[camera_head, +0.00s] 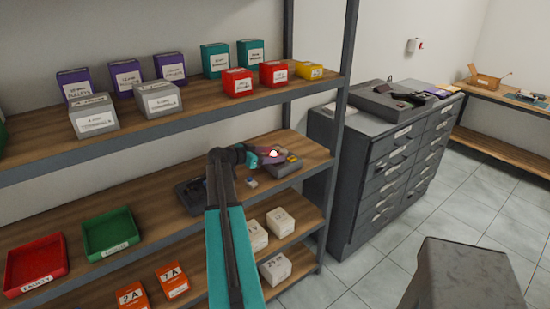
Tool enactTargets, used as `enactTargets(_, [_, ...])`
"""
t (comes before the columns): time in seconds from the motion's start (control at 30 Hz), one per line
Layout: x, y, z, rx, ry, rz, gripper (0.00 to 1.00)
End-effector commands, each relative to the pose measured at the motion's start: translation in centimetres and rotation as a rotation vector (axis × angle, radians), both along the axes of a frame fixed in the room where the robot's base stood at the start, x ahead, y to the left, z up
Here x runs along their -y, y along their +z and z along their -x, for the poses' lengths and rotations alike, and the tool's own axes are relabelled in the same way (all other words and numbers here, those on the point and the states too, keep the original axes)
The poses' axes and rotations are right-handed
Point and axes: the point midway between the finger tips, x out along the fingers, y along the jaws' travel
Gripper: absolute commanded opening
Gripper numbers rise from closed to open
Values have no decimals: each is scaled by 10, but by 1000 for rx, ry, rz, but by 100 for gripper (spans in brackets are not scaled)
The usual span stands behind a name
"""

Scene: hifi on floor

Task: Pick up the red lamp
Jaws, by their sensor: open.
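A small glowing red-pink lamp (273,154) shows at the middle wooden shelf, just above or on a grey device (286,166); I cannot tell whether it is fixed to it. My arm reaches up from the bottom of the picture and bends right at the shelf. My gripper (263,152) is open at the end of the arm, right beside the lamp on its left. The fingers are small and dark here, and I cannot tell whether they touch the lamp or stand around it.
A dark device (192,194) and a small light block (251,182) lie near my arm. A red tray (37,264) and a green tray (111,234) stand left. The upper shelf (190,112) with boxes overhangs behind. A shelf post (343,110) and drawer cabinet (385,165) stand right.

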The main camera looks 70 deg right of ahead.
Motion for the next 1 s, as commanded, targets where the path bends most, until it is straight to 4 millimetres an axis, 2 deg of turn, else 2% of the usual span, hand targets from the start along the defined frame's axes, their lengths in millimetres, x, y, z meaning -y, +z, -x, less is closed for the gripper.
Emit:
enactTargets(0.2, [0, 0, 0, 0, 0, 0, 62])
enactTargets(0.27, [0, 0, 0, 0, 0, 0, 53])
enactTargets(0.47, [0, 0, 0, 0, -1, 0, 19])
enactTargets(0.5, [0, 0, 1, 0, -1, 0, 18])
enactTargets(0.57, [0, 0, 1, 0, -1, 0, 18])
enactTargets(0.6, [0, 0, 1, 1, -1, 0, 14])
enactTargets(1.0, [1, 5, 1, 1, -2, 2, 14])
